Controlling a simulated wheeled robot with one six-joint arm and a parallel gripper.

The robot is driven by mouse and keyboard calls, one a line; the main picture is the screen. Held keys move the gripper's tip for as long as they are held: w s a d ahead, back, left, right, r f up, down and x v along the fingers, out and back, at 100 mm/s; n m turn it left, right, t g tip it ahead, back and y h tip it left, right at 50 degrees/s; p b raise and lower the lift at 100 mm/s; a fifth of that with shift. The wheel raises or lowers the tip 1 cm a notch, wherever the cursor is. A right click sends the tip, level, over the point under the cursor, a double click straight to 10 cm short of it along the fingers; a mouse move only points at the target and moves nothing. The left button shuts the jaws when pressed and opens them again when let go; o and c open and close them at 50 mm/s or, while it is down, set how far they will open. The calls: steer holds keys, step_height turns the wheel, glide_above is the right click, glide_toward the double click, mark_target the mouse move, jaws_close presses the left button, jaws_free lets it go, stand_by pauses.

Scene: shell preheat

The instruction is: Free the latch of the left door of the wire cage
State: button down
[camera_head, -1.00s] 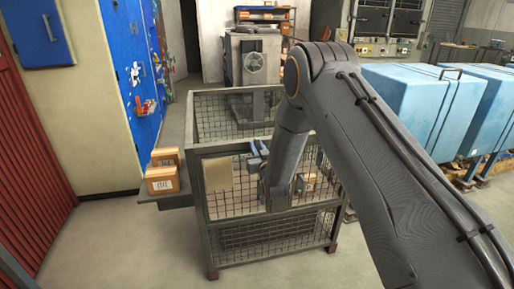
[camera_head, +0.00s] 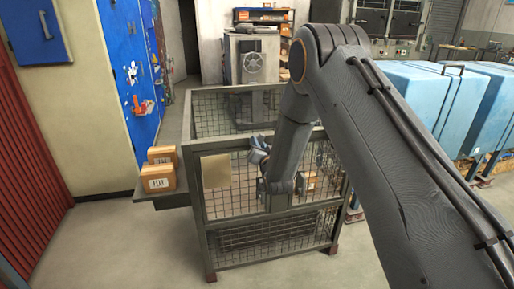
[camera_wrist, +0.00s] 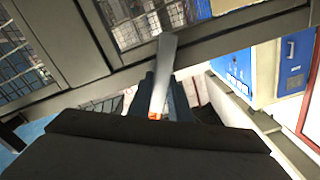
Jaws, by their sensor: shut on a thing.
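The wire cage (camera_head: 205,225) stands in the middle of the head view, with grey frame bars and mesh panels. Its left door (camera_head: 232,170) bears a tan plate (camera_head: 216,171) and appears closed. My arm covers the middle of the cage front and hides most of the gripper there. In the wrist view my gripper (camera_wrist: 160,84) is shut on a pale grey, flat lever, which looks like the latch (camera_wrist: 164,58). The lever stands between the fingers and its far end overlaps a cage frame bar (camera_wrist: 210,45). How the latch engages the frame cannot be seen.
Cardboard boxes (camera_head: 158,178) sit on a shelf at the cage's left side. Light-blue cabinets (camera_head: 405,95) stand on the right, and a blue tool panel (camera_head: 135,75) is at the left. The floor (camera_head: 125,245) to the front left is clear.

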steer(key=m+b, duration=0.1)
steer(key=m, duration=0.1)
steer(key=m+b, duration=0.1)
steer(key=m, duration=0.1)
steer(key=m+b, duration=0.2)
steer(key=shift+w+d+f+m, duration=0.15)
steer(key=shift+d+f+m, duration=0.15)
steer(key=shift+f, duration=0.1)
steer(key=m+b, duration=0.1)
steer(key=m, duration=0.1)
steer(key=m+b, duration=0.2)
steer(key=m, duration=0.1)
steer(key=shift+d+f+m, duration=0.1)
steer(key=shift+f+m, duration=0.2)
steer(key=c, duration=1.6)
jaws_free()
steer(key=shift+c, duration=0.2)
steer(key=b+v, duration=0.1)
steer(key=v, duration=0.7)
